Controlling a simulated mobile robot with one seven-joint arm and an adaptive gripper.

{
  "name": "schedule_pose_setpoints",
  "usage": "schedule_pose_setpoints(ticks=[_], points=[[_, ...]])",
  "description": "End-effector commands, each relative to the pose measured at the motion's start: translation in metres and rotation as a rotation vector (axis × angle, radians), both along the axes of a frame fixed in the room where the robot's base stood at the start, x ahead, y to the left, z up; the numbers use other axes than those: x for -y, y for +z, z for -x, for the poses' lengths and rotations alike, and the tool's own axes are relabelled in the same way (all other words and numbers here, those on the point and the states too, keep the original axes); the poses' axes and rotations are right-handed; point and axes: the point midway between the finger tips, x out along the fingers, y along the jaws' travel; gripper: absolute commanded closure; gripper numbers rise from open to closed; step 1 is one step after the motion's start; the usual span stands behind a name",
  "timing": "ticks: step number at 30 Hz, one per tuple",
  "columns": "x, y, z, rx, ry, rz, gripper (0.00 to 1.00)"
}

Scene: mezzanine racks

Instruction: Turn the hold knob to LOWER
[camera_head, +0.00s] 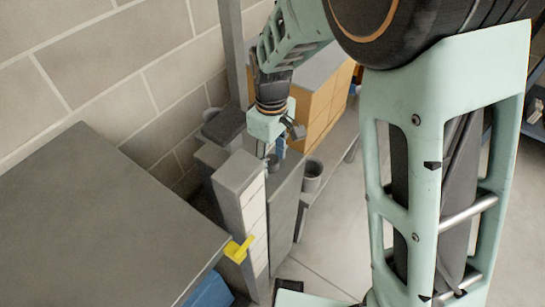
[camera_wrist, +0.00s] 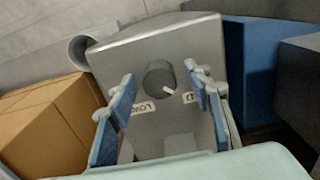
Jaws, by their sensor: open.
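The hold knob (camera_wrist: 158,74) is a dark round knob on a grey metal panel (camera_wrist: 190,48) in the wrist view. A white mark on its lower right rim points down and right, between two white labels. The left label (camera_wrist: 142,108) reads LOWER upside down. The right label (camera_wrist: 188,97) is partly hidden by a finger. My gripper (camera_wrist: 160,80) is open, its blue-padded fingers on either side of the knob, with visible gaps between. In the head view my gripper (camera_head: 283,143) is above a narrow grey cabinet, and the knob cannot be made out clearly.
Cardboard boxes (camera_wrist: 50,120) stand left of the panel in the wrist view, and a blue bin (camera_wrist: 250,70) stands right. In the head view a grey tabletop (camera_head: 90,220) fills the left, with a yellow clip (camera_head: 238,250) at its corner. Open floor (camera_head: 325,240) lies right of the cabinet.

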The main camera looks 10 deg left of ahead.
Motion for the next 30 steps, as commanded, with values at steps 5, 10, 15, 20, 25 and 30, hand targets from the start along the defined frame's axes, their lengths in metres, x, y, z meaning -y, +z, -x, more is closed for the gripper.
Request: schedule_pose_setpoints(ticks=[5,10,15,20,25,30], points=[[0.0,-0.0035,-0.0003,0.001,0.0,-0.001,0.54],[0.0,-0.0032,-0.0003,0.001,-0.001,-0.001,0.56],[0.0,-0.003,-0.0003,0.001,-0.001,-0.001,0.75],[0.0001,-0.0029,-0.0004,0.001,-0.001,-0.001,0.93],[0.0,-0.0027,-0.0004,0.001,-0.006,-0.001,0.96],[0.0001,-0.002,-0.0005,0.0,-0.04,-0.001,0.96]])
